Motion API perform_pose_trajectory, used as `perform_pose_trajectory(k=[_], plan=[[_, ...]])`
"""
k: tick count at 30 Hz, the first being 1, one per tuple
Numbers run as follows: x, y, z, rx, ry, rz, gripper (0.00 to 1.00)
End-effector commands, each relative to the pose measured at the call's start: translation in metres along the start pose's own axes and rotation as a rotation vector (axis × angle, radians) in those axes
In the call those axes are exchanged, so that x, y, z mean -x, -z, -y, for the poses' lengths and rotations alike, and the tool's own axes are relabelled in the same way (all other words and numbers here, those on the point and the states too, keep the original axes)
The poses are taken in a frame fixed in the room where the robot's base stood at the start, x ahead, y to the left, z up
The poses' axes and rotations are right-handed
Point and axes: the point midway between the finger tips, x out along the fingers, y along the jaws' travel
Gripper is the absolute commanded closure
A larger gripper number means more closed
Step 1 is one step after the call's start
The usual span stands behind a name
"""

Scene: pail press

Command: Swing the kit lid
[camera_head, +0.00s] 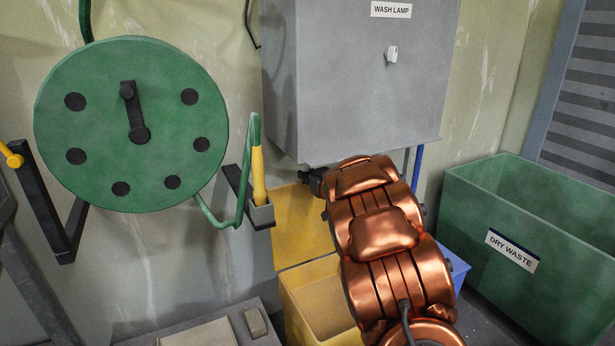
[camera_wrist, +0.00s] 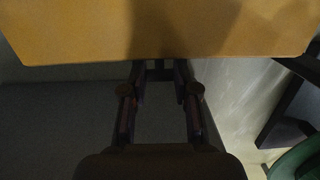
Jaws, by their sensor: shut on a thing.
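The kit is an open yellow box (camera_head: 322,297) low in the middle of the head view. Its yellow lid (camera_head: 293,222) stands raised at the back of the box, partly hidden by my copper arm. My gripper (camera_head: 314,181) is at the lid's upper edge, mostly hidden behind my wrist. In the wrist view the lid (camera_wrist: 70,30) fills the top of the picture, and my gripper (camera_wrist: 159,68) has its fingers at the middle of the lid's edge. The fingers are closed on the lid's edge; the exact contact is dark.
A grey WASH LAMP cabinet (camera_head: 362,90) hangs just above my gripper. A green DRY WASTE bin (camera_head: 540,240) stands on the right. A green disc (camera_head: 100,110) with a black crank is on the left. A narrow holder (camera_head: 259,212) with a yellow-and-green handle sits left of the lid.

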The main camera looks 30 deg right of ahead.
Motion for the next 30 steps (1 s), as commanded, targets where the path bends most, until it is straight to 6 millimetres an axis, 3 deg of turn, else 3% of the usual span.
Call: perform_pose_trajectory(k=[30], plan=[[0.070,-0.014,0.002,0.000,0.001,0.002,0.93]])
